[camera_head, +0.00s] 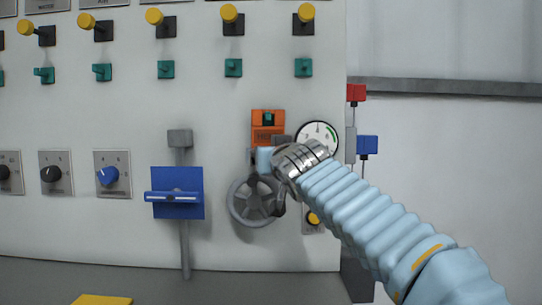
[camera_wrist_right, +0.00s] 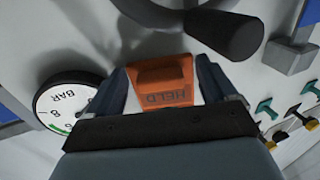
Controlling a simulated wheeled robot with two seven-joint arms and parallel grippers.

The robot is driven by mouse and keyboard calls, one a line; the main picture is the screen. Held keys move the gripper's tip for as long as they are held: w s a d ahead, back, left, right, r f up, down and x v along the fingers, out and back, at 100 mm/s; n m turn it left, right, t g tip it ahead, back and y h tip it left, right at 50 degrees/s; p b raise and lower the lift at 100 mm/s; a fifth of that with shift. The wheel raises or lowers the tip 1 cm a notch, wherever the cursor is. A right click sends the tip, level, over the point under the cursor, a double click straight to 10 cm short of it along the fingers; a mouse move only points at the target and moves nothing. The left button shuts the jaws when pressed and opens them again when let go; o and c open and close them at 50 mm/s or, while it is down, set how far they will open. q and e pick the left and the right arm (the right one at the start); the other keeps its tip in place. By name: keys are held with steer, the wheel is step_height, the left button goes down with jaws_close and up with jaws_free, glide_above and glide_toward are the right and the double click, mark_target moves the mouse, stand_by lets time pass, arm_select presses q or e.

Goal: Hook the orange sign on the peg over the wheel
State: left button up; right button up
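The orange sign (camera_head: 267,133) is upright against the panel above the grey wheel (camera_head: 254,201). A green peg (camera_head: 268,118) shows at the slot in its upper part, so it appears to hang there. In the right wrist view the orange sign (camera_wrist_right: 164,82) appears upside down, its "HELD" lettering facing me, with the dark wheel (camera_wrist_right: 185,22) beyond it. My right gripper (camera_head: 266,152) is just below and in front of the sign. Its fingers (camera_wrist_right: 162,75) stand on either side of the sign, with thin pale gaps showing, so it looks open. My left gripper is not in view.
A round gauge (camera_head: 317,138) is close right of the sign. A blue bracket plate (camera_head: 176,197) on a grey post is left of the wheel. Rows of green pegs (camera_head: 165,69) and yellow-knobbed switches (camera_head: 229,14) run above. A red box (camera_head: 356,92) is at the panel's right edge.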

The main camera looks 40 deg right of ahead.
steer(key=shift+o, duration=1)
steer(key=b+v, duration=0.2)
steer(key=v, duration=1.1)
steer(key=shift+s+a+b, duration=0.15)
steer(key=shift+s+b, duration=0.15)
steer(key=shift+s, duration=0.05)
